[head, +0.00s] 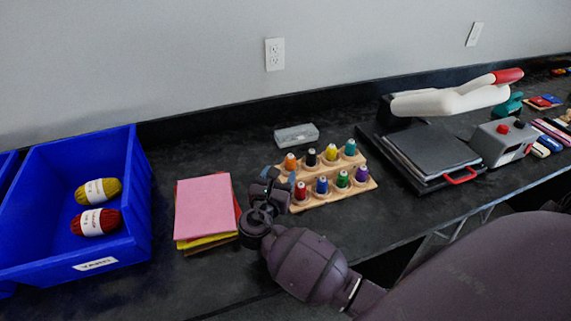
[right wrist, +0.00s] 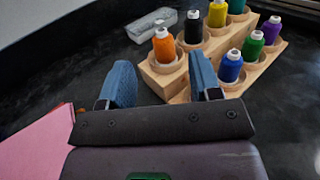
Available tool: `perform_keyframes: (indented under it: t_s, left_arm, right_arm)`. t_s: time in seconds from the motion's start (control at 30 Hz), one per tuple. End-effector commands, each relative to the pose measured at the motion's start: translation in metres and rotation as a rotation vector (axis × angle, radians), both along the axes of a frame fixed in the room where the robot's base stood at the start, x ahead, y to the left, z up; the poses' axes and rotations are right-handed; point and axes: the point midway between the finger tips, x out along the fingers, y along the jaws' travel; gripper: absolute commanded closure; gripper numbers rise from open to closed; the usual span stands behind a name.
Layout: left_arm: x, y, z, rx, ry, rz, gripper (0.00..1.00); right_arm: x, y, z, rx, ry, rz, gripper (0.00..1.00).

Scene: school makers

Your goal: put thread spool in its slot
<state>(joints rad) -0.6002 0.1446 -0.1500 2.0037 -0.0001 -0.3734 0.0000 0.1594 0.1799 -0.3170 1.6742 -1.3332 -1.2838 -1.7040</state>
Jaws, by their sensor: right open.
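A stepped light-wood spool rack (head: 331,195) stands on the black counter with two rows of thread spools. The back row holds an orange spool (head: 290,161), black (head: 311,158), yellow (head: 331,153) and teal (head: 350,148). The front row holds red (head: 300,191), blue (head: 322,186), green (head: 342,179) and purple (head: 361,174). All stand upright in the rack. My right gripper (head: 273,183) is open at the rack's left end. In the right wrist view, nothing is between its fingers (right wrist: 162,80); the orange spool (right wrist: 164,48) stands beyond them. The red spool is hidden there. My left gripper is not in view.
Pink and yellow sheets (head: 203,207) lie left of my right gripper. A blue bin (head: 135,215) with yarn stands farther left. A clear box (head: 296,135) lies behind the rack. A heat press (head: 430,155) stands to the right. Bare counter lies in front of the rack.

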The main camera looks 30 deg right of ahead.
Motion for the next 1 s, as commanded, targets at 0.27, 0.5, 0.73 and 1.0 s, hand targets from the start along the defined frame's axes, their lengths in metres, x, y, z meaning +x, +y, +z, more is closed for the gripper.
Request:
perform_keyframes:
  t_s: [0.27,0.5,0.73,1.0]
  left_arm:
    - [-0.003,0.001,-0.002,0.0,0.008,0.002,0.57]
    - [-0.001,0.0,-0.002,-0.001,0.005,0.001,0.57]
    - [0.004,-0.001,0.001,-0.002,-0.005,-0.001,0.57]
    - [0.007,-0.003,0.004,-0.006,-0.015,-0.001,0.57]
  right_arm:
    - [-0.013,0.017,0.0,0.001,-0.001,0.0,0.42]
    - [-0.014,0.018,0.0,0.001,-0.001,0.0,0.42]
    - [-0.014,0.018,0.0,0.001,-0.001,0.0,0.42]
    - [-0.014,0.018,0.0,0.001,-0.001,0.0,0.42]
